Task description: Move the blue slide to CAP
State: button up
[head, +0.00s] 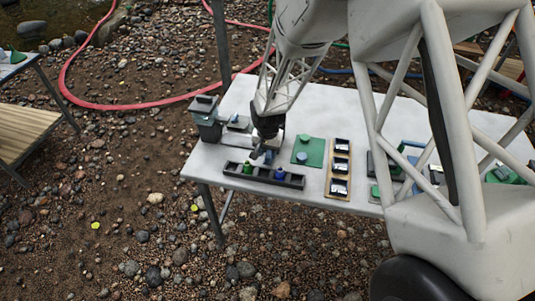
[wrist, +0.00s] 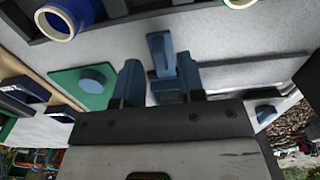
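My gripper (head: 262,150) is low over the white table, just behind a dark slotted tray. In the wrist view its two dark blue fingers (wrist: 160,72) stand apart. An upright blue piece (wrist: 160,48) shows between and beyond them, close to the right finger; it may be the blue slide, but I cannot tell for sure. Contact with the fingers is not clear. In the head view a small blue piece (head: 268,156) shows beside the gripper, partly hidden by it. I cannot read a CAP mark in either view.
The dark tray (head: 292,181) holds a green and a blue cylinder. A green board (head: 309,144) with a blue knob (head: 302,157) and a wooden board (head: 340,195) with three switches lie to the right. A dark grey box (head: 207,128) stands left. My arm hides much of the table's right.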

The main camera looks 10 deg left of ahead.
jog(key=shift+r, duration=2.7)
jog(key=shift+d+r, duration=0.1)
jog(key=shift+d+r, duration=0.2)
jog(key=shift+r, duration=0.1)
jog(key=s+d+r+t, duration=0.1)
jog(key=s+d+r, duration=0.4)
jog(key=d+r, duration=0.5)
jog(key=s+d+r, duration=0.5)
jog(key=d+r, duration=0.6)
jog(key=s+d+r, duration=0.3)
jog(key=s+d, duration=0.3)
jog(key=s, duration=0.4)
jog(key=s+d+r+t, duration=0.1)
jog(key=s+d+r, duration=0.3)
jog(key=s+d, duration=0.3)
jog(key=s, duration=0.3)
jog(key=shift+s+d+r+t, duration=0.15)
jog(key=shift+s+r+t, duration=0.1)
jog(key=shift+s+t, duration=0.05)
